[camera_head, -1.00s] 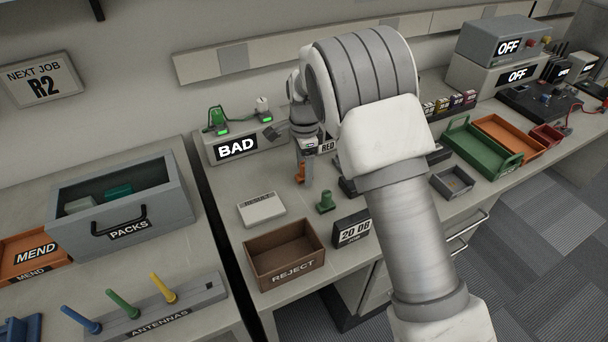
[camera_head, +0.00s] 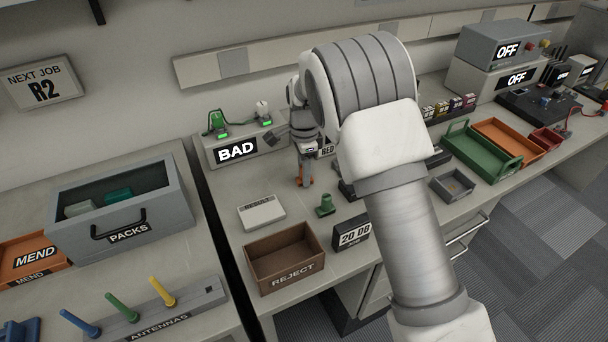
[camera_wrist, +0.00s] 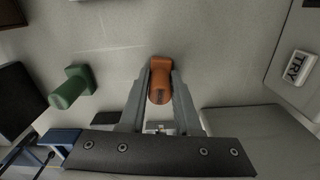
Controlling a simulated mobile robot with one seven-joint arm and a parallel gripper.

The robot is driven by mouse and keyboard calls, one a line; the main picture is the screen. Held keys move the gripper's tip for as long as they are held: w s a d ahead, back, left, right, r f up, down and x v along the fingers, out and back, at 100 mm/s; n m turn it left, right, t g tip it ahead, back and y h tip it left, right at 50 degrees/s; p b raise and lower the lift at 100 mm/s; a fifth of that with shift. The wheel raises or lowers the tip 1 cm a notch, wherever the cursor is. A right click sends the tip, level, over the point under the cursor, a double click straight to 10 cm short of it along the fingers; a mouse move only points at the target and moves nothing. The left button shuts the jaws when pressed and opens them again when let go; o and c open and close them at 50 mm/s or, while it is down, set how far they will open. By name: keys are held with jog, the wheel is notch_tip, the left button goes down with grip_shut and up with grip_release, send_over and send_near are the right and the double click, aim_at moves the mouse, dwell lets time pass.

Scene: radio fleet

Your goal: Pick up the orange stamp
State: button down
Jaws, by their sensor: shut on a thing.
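The orange stamp (camera_wrist: 160,80) stands between the two fingers of my gripper (camera_wrist: 159,92) in the wrist view, with a finger against each side. My gripper is shut on it. In the head view my gripper (camera_head: 304,178) points down at the bench, and only a little of the orange stamp (camera_head: 299,182) shows around the fingers. The stamp's base looks to be at the bench top; I cannot tell whether it is touching.
A green stamp (camera_head: 325,205) stands close by, and it also shows in the wrist view (camera_wrist: 72,88).

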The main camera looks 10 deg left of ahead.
jog(key=shift+r, duration=0.1)
notch_tip(320, 180, up, 4)
jog(key=shift+r+p, duration=0.15)
jog(key=shift+p, duration=0.35)
jog(key=s+d+r, duration=0.1)
jog(key=d+r, duration=0.2)
jog(key=d, duration=0.2)
jog(key=d+r+p, duration=0.1)
jog(key=d+r, duration=0.2)
jog(key=d, duration=0.3)
jog(key=shift+s+d+r, duration=0.25)
jog(key=shift+s+d, duration=0.05)
jog(key=shift+s, duration=0.05)
jog(key=c, duration=1.1)
grip_release()
grip_shut()
